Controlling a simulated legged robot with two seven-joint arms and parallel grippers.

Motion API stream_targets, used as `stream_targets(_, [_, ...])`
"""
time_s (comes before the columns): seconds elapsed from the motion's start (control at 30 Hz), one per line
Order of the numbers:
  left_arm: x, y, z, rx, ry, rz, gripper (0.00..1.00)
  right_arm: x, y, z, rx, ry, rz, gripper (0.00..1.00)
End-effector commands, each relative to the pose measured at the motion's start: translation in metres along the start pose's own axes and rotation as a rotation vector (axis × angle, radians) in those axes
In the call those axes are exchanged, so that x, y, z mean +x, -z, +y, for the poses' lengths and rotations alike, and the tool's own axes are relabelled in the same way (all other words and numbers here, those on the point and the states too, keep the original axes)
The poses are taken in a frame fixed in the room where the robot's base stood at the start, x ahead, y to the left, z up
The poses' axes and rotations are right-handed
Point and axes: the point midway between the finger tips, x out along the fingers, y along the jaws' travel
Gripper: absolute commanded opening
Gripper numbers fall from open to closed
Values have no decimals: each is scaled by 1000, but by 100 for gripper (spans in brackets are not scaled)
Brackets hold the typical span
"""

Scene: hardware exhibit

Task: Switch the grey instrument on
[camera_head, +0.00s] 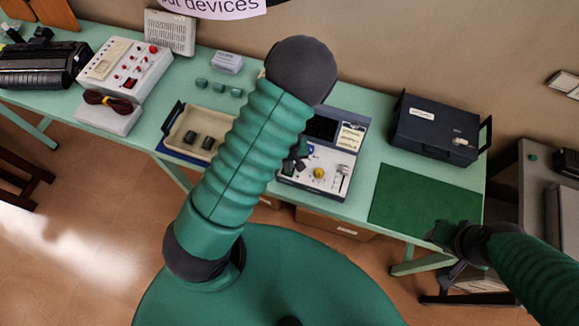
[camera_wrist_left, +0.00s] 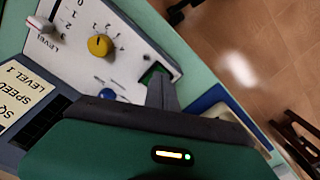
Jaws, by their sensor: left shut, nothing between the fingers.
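The grey instrument (camera_head: 318,180) stands on the green table in the middle of the head view, partly behind my left arm. Its sloped panel (camera_wrist_left: 108,45) in the left wrist view has a yellow knob (camera_wrist_left: 100,45), a blue round control (camera_wrist_left: 107,94), a white-and-red lever (camera_wrist_left: 42,25) and a small green switch (camera_wrist_left: 153,72) near the panel's edge. My left gripper (camera_wrist_left: 162,92) is shut and empty, its fingertips right by the green switch; I cannot tell whether they touch. In the head view my left gripper (camera_head: 297,160) is over the panel's left part. My right gripper (camera_head: 447,236) is by the table's front edge, its jaws unclear.
A cream tray (camera_head: 178,142) with dark blocks lies left of the instrument. A dark case (camera_head: 436,130) stands behind a bare green mat (camera_head: 415,197) on the right. A white box with red knobs (camera_head: 125,68) is farther left. A yellow note (camera_wrist_left: 22,92) is beside the panel.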

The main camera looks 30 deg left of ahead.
Motion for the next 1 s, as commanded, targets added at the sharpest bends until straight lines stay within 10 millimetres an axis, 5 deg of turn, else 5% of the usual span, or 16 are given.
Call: stream_targets(1.0, [9, 0, 0, 0, 0, 0, 0, 8, -2, 0, 0, 0, 0, 36])
